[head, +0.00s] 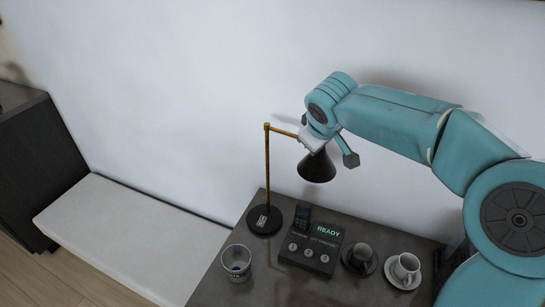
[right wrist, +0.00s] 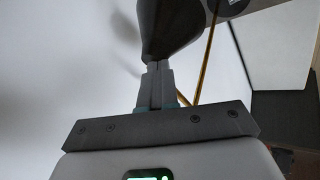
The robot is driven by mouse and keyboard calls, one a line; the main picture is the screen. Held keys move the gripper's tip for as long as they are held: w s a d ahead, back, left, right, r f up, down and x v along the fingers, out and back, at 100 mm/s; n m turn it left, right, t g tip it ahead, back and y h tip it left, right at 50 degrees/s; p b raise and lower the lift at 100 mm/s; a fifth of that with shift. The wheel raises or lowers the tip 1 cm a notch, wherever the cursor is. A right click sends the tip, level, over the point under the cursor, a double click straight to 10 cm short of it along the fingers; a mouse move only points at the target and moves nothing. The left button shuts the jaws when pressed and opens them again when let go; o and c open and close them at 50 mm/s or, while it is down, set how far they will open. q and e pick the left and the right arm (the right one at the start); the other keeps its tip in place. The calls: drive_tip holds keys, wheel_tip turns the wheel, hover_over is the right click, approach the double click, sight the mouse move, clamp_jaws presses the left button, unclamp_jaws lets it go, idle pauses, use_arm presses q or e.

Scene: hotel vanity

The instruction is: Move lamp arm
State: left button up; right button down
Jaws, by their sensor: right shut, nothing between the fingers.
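The desk lamp has a round black base (head: 264,221), a thin brass post and a short brass lamp arm (head: 283,132) that reaches right from the top of the post. A black cone shade (head: 317,169) hangs at the arm's right end, and it also shows large at the top of the right wrist view (right wrist: 172,28). My right gripper (right wrist: 157,70) is shut and empty, with its fingertips at the narrow end of the shade. I cannot tell whether they touch it. In the head view my right wrist hides the joint of arm and shade. My left gripper is out of view.
On the dark table (head: 290,293) stand a patterned cup (head: 236,262), a black console reading READY (head: 312,248), a dark cup on a saucer (head: 361,257) and a white cup on a saucer (head: 404,270). A pale bench (head: 130,240) lies left; the white wall is behind.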

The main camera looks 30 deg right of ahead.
drive_tip(key=shift+w+d, duration=0.2)
drive_tip(key=shift+d, duration=0.25)
drive_tip(key=shift+w+d, duration=0.2)
drive_tip(key=shift+d, duration=0.25)
